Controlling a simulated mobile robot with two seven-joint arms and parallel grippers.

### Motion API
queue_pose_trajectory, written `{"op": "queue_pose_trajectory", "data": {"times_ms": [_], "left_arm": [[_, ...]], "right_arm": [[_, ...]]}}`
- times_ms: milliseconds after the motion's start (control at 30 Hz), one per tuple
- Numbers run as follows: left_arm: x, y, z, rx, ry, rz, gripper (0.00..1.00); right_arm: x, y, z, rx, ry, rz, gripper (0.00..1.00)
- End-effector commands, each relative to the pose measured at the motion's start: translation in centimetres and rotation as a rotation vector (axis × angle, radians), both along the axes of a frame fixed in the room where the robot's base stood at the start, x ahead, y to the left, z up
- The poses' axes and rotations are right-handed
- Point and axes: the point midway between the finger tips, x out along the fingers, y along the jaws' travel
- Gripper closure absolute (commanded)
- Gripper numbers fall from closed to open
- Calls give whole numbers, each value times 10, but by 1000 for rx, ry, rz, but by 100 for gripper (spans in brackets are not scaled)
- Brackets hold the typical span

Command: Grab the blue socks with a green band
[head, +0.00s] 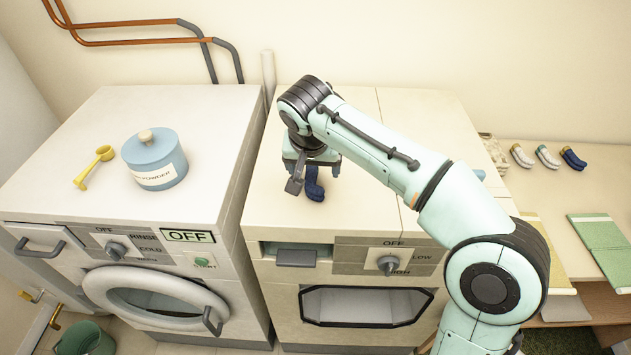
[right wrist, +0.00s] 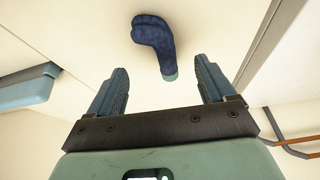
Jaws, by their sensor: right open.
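A dark blue sock (head: 315,186) lies on the white top of the right-hand machine (head: 370,180). In the right wrist view the sock (right wrist: 153,40) shows a pale green band at the end nearest my gripper. My right gripper (head: 314,176) is open and empty above the sock, partly covering it in the head view. In the right wrist view, the band end lies near the gap between the fingertips (right wrist: 160,75), with most of the sock beyond them. Whether the fingers touch it cannot be told. My left gripper is not in view.

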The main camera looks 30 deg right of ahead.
Motion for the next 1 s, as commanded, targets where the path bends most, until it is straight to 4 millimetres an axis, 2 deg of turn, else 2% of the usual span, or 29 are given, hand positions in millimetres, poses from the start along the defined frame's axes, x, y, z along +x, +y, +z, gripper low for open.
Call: {"op": "queue_pose_trajectory", "data": {"times_ms": [300, 400, 1000], "left_arm": [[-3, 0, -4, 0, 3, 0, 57], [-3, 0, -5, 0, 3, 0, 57], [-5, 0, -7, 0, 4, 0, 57]], "right_arm": [[12, -11, -40, -1, 4, -1, 17], [15, -13, -46, 0, 1, 0, 17], [15, -13, -50, 1, 1, 0, 17]]}}
